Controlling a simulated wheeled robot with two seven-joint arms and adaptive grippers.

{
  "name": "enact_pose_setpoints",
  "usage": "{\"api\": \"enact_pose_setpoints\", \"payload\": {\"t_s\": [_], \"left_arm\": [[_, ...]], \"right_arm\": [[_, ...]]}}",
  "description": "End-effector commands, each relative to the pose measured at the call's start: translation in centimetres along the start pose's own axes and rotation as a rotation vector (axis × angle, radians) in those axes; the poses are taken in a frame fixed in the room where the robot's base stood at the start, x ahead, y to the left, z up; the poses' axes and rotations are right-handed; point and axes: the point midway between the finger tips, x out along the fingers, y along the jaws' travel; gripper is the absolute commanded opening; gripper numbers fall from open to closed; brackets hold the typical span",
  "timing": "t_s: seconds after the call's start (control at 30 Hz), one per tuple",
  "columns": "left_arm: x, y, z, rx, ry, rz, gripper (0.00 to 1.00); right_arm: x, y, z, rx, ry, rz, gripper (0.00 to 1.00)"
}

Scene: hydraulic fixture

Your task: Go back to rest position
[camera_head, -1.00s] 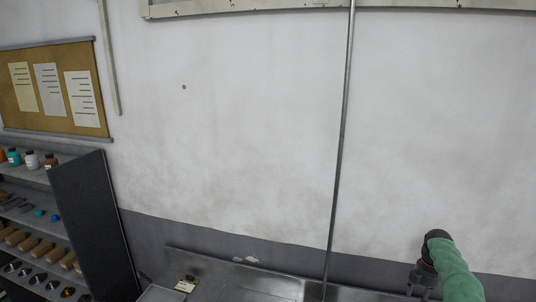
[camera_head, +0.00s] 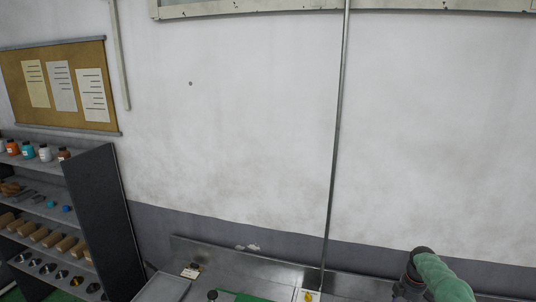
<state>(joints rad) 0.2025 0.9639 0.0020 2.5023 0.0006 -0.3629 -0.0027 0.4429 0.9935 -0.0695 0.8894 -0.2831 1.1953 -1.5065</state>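My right arm, in a green sleeve with a dark joint, comes in at the bottom right of the head view. Its dark end part runs down past the bottom edge, so the fingers of my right gripper are out of frame. My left arm and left gripper do not show. Below the wall lies a metal bench (camera_head: 228,258) with a raised back edge, cut off by the bottom of the picture. A green surface (camera_head: 238,297) and a small yellow item (camera_head: 308,297) show at its bottom edge.
A shelf unit (camera_head: 98,215) with bottles, brown rolls and round metal parts stands at the left. A corkboard (camera_head: 58,85) with papers hangs above it. A thin vertical pipe (camera_head: 335,150) runs down the wall to the bench. The wall between is bare.

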Motion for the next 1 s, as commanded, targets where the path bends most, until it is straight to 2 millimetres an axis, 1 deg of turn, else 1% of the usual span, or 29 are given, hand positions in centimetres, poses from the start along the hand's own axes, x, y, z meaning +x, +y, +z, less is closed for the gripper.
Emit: {"api": "enact_pose_setpoints", "payload": {"t_s": [0.03, 0.17, 0.23, 0.27, 0.3, 0.37, 0.4, 0.47, 0.5, 0.57, 0.6, 0.67, 0.7, 0.77, 0.8, 0.83, 0.87, 0.9, 1.0], "left_arm": [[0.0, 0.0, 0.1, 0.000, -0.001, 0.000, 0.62], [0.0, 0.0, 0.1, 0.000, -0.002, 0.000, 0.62], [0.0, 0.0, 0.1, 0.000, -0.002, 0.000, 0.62], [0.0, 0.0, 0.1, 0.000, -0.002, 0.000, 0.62], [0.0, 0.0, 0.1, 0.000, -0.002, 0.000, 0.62], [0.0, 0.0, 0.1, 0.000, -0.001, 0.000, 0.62], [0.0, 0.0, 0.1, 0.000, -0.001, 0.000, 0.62], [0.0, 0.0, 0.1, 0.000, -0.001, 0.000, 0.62], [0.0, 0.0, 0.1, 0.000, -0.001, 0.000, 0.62], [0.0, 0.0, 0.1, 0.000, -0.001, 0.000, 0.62], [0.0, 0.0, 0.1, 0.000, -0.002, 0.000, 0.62], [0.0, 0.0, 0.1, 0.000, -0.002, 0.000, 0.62], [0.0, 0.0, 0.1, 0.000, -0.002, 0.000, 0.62], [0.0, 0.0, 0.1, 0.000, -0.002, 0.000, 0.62], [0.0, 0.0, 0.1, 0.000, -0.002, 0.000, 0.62], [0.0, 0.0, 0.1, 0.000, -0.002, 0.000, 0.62], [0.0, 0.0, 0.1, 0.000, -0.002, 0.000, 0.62], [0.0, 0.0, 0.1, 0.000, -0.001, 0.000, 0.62], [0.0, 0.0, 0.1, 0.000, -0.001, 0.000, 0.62]], "right_arm": [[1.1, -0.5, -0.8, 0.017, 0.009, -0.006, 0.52], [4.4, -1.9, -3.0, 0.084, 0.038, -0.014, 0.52], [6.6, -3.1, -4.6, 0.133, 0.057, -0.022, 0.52], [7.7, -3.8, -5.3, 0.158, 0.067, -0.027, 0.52], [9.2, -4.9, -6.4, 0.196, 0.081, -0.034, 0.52], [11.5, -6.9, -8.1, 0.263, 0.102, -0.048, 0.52], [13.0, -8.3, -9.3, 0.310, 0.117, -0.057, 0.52], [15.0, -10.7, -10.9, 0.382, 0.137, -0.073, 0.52], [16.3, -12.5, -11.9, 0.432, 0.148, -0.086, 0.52], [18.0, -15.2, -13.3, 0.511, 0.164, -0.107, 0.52], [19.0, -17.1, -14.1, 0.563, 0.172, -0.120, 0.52], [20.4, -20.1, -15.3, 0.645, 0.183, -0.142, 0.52], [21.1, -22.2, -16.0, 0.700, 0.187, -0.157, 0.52], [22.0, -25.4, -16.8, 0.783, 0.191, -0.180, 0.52], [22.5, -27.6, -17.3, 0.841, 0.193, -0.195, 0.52], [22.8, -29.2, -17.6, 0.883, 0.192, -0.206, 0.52], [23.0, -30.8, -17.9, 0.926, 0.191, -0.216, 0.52], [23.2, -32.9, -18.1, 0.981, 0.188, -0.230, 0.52], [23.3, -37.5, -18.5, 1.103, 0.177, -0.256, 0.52]]}}
